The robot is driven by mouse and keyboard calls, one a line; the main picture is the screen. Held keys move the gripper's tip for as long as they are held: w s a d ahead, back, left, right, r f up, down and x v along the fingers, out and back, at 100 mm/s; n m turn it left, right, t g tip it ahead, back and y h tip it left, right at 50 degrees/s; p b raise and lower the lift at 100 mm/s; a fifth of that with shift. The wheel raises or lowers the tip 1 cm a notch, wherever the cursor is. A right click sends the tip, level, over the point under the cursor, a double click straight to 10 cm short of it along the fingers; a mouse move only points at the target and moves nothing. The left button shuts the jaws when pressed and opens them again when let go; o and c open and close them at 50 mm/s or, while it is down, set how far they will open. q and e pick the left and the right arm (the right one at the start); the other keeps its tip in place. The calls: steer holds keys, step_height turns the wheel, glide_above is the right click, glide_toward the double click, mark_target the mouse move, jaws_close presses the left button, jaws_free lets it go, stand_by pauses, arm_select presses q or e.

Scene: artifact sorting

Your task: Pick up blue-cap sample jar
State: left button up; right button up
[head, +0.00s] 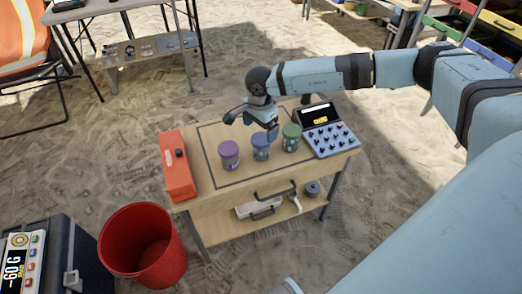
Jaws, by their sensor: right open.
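The blue-cap sample jar (260,152) stands upright on the small wooden table (213,187), in the middle of a row of three jars inside a dark outlined rectangle. A purple-cap jar (229,158) stands to its left and a green-cap jar (291,140) to its right. My right gripper (252,130) is open, at or just above the blue cap, and partly covers it. I cannot tell whether a finger touches the jar. My left gripper is not in view.
A red-orange box (178,168) sits at the table's left end. A device with knobs and a screen (330,138) sits at the right end. A red bucket (142,250) and a dark case (55,262) stand on the sandy ground at lower left.

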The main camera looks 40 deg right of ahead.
mark_target(262, 138)
step_height(262, 138, down, 2)
steer(key=shift+f, duration=0.25)
steer(key=f, duration=0.1)
steer(key=f+b, duration=0.1)
steer(key=f, duration=0.1)
steer(key=d+f, duration=0.1)
steer(key=f, duration=0.1)
steer(key=shift+w, duration=0.4)
steer(key=c, duration=1)
